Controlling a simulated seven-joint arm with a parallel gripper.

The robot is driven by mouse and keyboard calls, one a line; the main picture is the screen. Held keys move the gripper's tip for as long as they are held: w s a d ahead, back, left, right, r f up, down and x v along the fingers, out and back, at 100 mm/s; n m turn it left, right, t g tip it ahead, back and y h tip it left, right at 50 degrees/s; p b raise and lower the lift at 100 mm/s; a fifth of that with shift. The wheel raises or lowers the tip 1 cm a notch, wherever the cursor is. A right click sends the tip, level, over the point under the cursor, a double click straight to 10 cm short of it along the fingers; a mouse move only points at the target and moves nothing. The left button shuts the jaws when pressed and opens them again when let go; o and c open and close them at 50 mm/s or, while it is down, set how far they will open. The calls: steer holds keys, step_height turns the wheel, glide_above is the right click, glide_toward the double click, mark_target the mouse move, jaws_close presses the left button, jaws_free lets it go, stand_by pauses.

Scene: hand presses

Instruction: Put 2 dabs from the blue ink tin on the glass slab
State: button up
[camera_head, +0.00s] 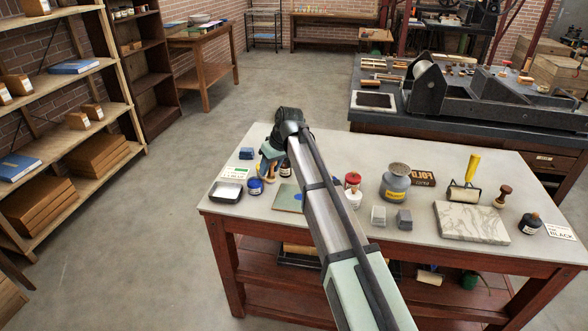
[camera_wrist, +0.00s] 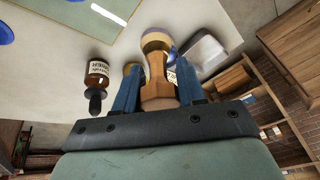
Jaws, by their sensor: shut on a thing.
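My gripper (camera_wrist: 157,85) is shut on a wooden-handled dabber (camera_wrist: 158,92), whose rounded pale head points away from the wrist. In the head view the gripper (camera_head: 272,158) is over the table's left part. The blue ink tin (camera_head: 255,187) stands near the front left; in the wrist view it is largely hidden behind the dabber. The greenish glass slab (camera_head: 286,200) lies right of the tin, partly covered by my arm. The slab's edge also shows in the wrist view (camera_wrist: 75,14).
A metal tray (camera_head: 226,192) sits left of the tin. A dropper bottle (camera_wrist: 96,80) stands near the gripper. Right of my arm are a red-topped bottle (camera_head: 353,186), a large grey jar (camera_head: 395,182), grey blocks (camera_head: 404,219) and a marble slab (camera_head: 470,222).

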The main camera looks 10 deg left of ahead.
steer(key=w+a+r+m, duration=0.1)
steer(key=w+a, duration=0.3)
steer(key=a, duration=0.3)
steer(key=shift+w+a+r+m, duration=0.25)
steer(key=shift+w+r+m, duration=0.05)
steer(key=shift+w, duration=0.1)
steer(key=shift+f, duration=2.9)
steer(key=shift+f, duration=0.75)
steer(key=shift+r, duration=0.15)
step_height(320, 180, up, 7)
stand_by(0.9)
